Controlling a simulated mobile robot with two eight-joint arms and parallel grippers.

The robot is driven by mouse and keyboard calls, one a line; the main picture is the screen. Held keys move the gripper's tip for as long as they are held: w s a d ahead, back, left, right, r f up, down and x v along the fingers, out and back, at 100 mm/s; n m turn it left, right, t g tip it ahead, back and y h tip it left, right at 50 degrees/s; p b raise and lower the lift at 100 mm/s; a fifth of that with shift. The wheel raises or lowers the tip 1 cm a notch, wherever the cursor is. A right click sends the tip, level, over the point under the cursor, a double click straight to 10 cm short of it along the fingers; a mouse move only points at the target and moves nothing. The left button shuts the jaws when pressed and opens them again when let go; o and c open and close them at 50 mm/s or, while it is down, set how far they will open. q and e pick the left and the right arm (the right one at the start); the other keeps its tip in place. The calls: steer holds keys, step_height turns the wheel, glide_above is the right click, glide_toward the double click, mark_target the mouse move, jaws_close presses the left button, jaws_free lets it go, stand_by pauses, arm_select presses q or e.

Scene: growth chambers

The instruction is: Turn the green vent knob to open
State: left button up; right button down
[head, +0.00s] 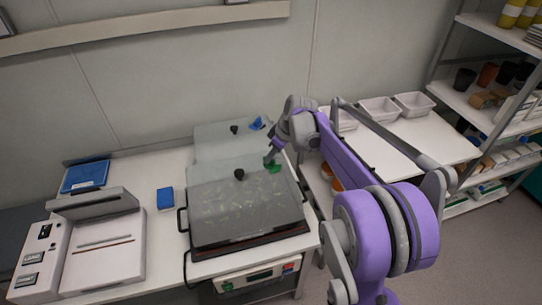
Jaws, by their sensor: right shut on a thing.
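The green vent knob (275,168) sits at the back right of the lid of the front growth chamber (222,208). My right gripper (270,160) reaches down onto it from the back right and is shut on it. The fingers hide part of the knob, and its exact angle is too small to tell. The lid is closed and see-through, with pale green shapes under it. A black knob (239,174) stands on the same lid, left of the green one. My left gripper is not in view.
A second chamber (213,141) stands behind, with a black knob (234,129) and a blue knob (256,123). A blue box (165,198) and a white device (104,243) are at the left. White bins (379,109) and shelves (500,100) are at the right.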

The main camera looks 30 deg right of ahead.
steer(key=m, duration=0.2)
steer(key=m+h, duration=0.1)
steer(key=m, duration=0.1)
steer(key=shift+a+t+h, duration=0.2)
steer(key=shift+t+h, duration=0.1)
steer(key=m, duration=0.2)
steer(key=m+h+b, duration=0.1)
steer(key=m, duration=0.1)
steer(key=shift+a+m+h, duration=0.15)
steer(key=shift+m+h, duration=0.15)
steer(key=m, duration=0.2)
steer(key=m+h, duration=0.1)
steer(key=m, duration=0.1)
steer(key=shift+a+m+g+h, duration=0.1)
steer(key=shift+m+g+h, duration=0.2)
steer(key=shift+g, duration=0.1)
steer(key=shift+w+m+g+h, duration=0.1)
steer(key=shift+m+g+h, duration=0.2)
steer(key=shift+m, duration=0.8)
steer(key=shift+m+g+h, duration=0.3)
steer(key=shift+m, duration=0.8)
steer(key=c, duration=0.9)
jaws_free()
steer(key=shift+o, duration=0.2)
